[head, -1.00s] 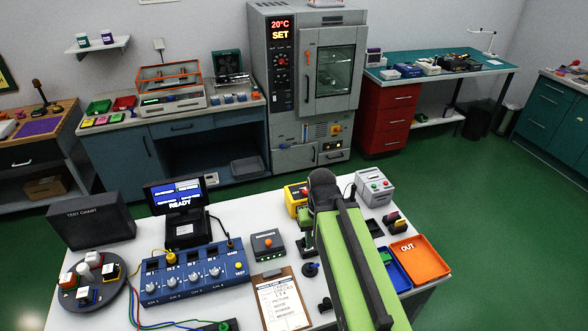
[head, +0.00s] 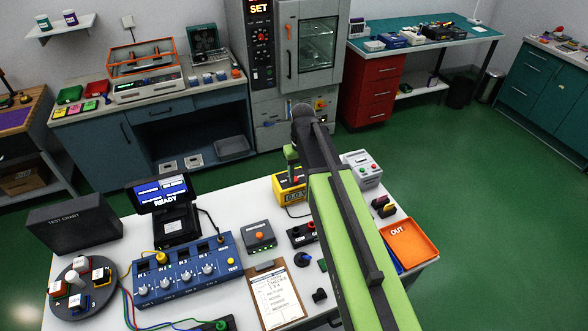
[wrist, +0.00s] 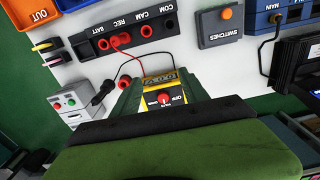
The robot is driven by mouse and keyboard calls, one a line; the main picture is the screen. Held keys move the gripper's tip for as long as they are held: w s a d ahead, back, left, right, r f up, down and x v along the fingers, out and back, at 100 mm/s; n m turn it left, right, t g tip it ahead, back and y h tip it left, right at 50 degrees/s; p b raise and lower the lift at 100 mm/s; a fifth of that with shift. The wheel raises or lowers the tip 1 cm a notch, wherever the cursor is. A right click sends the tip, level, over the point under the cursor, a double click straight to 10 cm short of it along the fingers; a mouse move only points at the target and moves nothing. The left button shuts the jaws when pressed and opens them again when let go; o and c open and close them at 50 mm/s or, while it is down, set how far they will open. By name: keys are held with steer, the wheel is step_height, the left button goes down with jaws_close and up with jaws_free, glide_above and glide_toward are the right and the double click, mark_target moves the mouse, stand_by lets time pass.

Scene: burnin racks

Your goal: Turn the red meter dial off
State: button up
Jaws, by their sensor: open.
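The yellow meter (head: 289,187) sits on the white table, partly covered by my arm in the head view. In the wrist view, the meter (wrist: 158,82) shows its display and a red dial (wrist: 165,99) with "OFF" lettering beside it. I cannot read the dial's exact setting. My gripper (head: 291,156) is over the far side of the meter in the head view. In the wrist view my gripper (wrist: 162,94) is open, its green and dark fingers on either side of the dial, apart from it. The gap in height is unclear.
A grey box with buttons (head: 362,168) stands right of the meter. The switch box (head: 260,235), blue channel panel (head: 186,270) and orange OUT tray (head: 410,244) are also on the table.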

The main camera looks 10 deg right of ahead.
steer(key=w+r+n+p, duration=0.25)
steer(key=w+r, duration=0.25)
steer(key=w, duration=0.7)
steer(key=shift+m, duration=0.35)
steer(key=f+b, duration=0.5)
steer(key=f, duration=0.1)
steer(key=f+b, duration=1.2)
steer(key=shift+s+a, duration=0.1)
steer(key=shift+s, duration=0.15)
steer(key=shift+r, duration=0.1)
jaws_close()
